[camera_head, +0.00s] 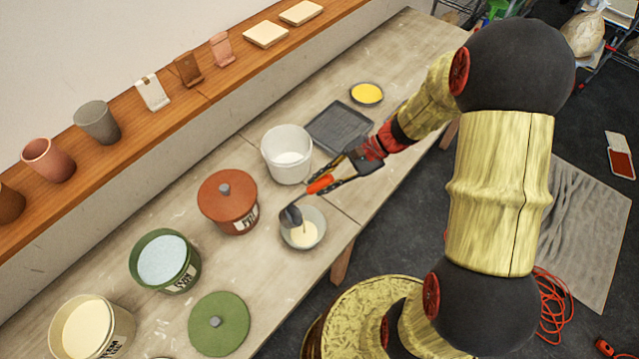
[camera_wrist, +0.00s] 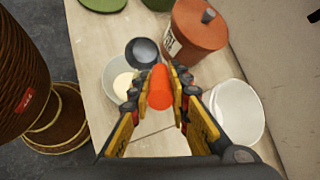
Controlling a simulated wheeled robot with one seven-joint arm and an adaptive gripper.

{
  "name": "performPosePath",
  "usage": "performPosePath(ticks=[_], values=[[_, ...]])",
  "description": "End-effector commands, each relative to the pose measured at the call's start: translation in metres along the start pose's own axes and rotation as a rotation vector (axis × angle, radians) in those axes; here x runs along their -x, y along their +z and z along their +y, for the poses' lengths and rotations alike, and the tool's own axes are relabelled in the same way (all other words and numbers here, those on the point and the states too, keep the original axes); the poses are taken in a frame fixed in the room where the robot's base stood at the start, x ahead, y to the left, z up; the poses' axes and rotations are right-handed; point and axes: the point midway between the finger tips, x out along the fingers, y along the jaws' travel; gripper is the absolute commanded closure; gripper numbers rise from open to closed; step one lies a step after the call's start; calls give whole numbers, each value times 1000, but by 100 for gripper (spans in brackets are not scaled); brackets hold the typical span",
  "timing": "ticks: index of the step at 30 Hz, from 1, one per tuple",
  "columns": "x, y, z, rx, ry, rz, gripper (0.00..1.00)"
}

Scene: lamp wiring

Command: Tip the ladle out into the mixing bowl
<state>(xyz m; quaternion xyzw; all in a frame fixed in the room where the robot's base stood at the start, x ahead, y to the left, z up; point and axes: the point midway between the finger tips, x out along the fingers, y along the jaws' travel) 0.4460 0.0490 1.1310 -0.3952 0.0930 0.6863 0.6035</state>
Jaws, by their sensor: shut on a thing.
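My gripper (camera_wrist: 160,88) is shut on the orange handle of the ladle (camera_head: 291,215). In the head view the dark ladle head is over the left rim side of the grey mixing bowl (camera_head: 316,238) and looks tilted; whether it touches the rim I cannot tell. A pale cream heap lies in the bowl. In the wrist view the ladle head (camera_wrist: 143,52) is beyond the fingers, above the far side of the bowl (camera_wrist: 110,75). I cannot make out any material in the ladle.
A white tub (camera_head: 287,152) stands behind the bowl, and a lidded terracotta tub (camera_head: 227,199) is at its left. A dark tray (camera_head: 340,127) and a yellow-filled dish (camera_head: 367,93) lie farther back. An open green tub (camera_head: 165,260) and its lid (camera_head: 218,323) are front left.

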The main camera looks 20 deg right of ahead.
Motion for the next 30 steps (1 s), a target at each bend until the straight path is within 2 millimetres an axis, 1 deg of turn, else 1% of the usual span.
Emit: performPosePath(ticks=[1,30], values=[[-1,-4,2,-1,-8,-11,100],[0,-41,23,12,-144,-245,100]])
